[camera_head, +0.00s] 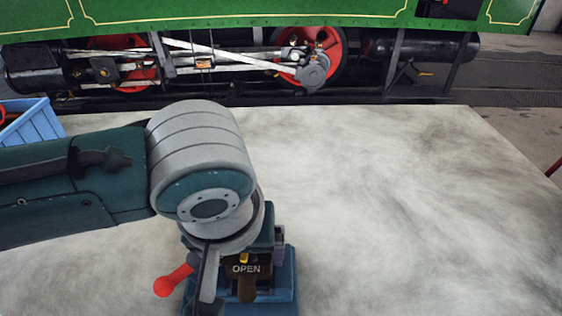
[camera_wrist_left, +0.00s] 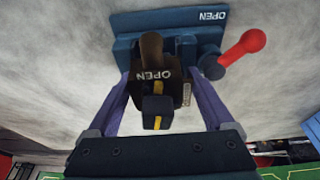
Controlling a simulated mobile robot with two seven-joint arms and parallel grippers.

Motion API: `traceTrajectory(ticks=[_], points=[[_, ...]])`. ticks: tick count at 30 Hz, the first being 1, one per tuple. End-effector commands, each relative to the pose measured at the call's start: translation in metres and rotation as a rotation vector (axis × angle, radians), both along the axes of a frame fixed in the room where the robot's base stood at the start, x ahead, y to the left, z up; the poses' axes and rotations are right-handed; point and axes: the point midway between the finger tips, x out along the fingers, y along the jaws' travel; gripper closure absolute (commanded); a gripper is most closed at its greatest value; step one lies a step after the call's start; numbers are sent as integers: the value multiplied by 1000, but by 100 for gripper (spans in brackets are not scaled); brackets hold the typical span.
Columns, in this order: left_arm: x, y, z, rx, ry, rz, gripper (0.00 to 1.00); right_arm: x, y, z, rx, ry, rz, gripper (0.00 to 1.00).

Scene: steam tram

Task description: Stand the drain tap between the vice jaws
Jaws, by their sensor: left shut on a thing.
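The drain tap is dark, with a brown lever and a plate marked OPEN. It shows in the wrist view (camera_wrist_left: 155,88) between the two fingers of my left gripper (camera_wrist_left: 161,80), which is shut on it. In the head view the tap (camera_head: 246,287) shows below my wrist, which hides its top. The blue vice (camera_head: 288,297) lies under the tap on the bench. Its base plate (camera_wrist_left: 125,46) and red-knobbed handle (camera_wrist_left: 243,47) show in the wrist view. The tap overlaps the vice jaws; I cannot tell whether it touches them. My right gripper is not in view.
The pale, mottled bench top (camera_head: 410,200) is clear to the right of the vice. A blue crate (camera_head: 32,124) stands at the bench's left edge. Behind the bench is the green tram (camera_head: 250,14) with red wheels. The vice's red handle (camera_head: 172,281) sticks out to the left.

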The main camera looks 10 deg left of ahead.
Motion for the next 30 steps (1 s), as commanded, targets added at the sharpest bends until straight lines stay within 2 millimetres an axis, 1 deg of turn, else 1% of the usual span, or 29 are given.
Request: traceTrajectory(ticks=[8,21,30], points=[[1,-1,1,-2,-4,-1,100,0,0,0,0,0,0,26],[1,-1,-7,-2,-4,-2,100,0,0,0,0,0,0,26],[1,-1,-7,-2,-4,-1,100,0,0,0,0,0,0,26]])
